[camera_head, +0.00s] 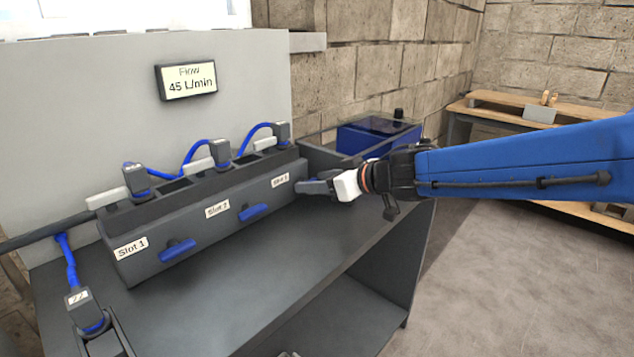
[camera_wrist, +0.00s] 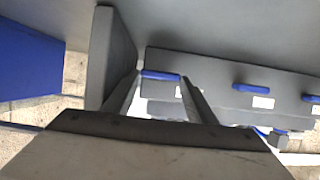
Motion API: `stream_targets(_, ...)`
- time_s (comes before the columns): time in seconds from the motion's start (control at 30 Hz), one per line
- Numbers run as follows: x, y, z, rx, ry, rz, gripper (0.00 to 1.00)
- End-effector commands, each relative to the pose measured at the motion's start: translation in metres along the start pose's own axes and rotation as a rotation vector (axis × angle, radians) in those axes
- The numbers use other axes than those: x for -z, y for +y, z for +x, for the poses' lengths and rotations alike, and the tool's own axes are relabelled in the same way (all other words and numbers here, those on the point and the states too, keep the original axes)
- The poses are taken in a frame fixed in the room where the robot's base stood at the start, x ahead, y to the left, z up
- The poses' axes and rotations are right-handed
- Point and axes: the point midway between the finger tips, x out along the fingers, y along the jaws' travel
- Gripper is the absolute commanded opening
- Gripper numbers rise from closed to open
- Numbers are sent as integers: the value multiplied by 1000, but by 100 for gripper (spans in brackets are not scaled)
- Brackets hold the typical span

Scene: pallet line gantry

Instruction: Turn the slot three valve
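The slot three valve is a blue bar handle (camera_wrist: 160,75) on the front of the dark slot box (camera_head: 222,212). In the head view it is hidden behind my gripper (camera_head: 304,186), beside the slot 3 label (camera_head: 280,181). In the wrist view the handle lies crosswise between the tips of my gripper (camera_wrist: 160,84). The fingers stand apart, one by each end of the handle. I cannot tell whether they touch it. The slot 2 handle (camera_head: 253,212) and slot 1 handle (camera_head: 177,250) lie roughly along the box's length.
A flow display (camera_head: 186,81) on the grey panel reads 45 L/min. Several hose connectors (camera_head: 220,152) stand along the box top. A dark bin with blue contents (camera_head: 372,135) is just behind my gripper. The bench top (camera_head: 235,285) before the box is mostly clear.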

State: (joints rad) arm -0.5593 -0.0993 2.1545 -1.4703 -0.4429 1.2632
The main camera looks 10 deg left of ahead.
Motion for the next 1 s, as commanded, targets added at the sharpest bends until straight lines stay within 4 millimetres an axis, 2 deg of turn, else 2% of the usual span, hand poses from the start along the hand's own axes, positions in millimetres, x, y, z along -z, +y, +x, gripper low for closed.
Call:
stream_targets(0.33, 0, -2, 0, -21, 0, -53, 29)
stream_targets(1.0, -1, -7, 0, -133, -1, -321, 29)
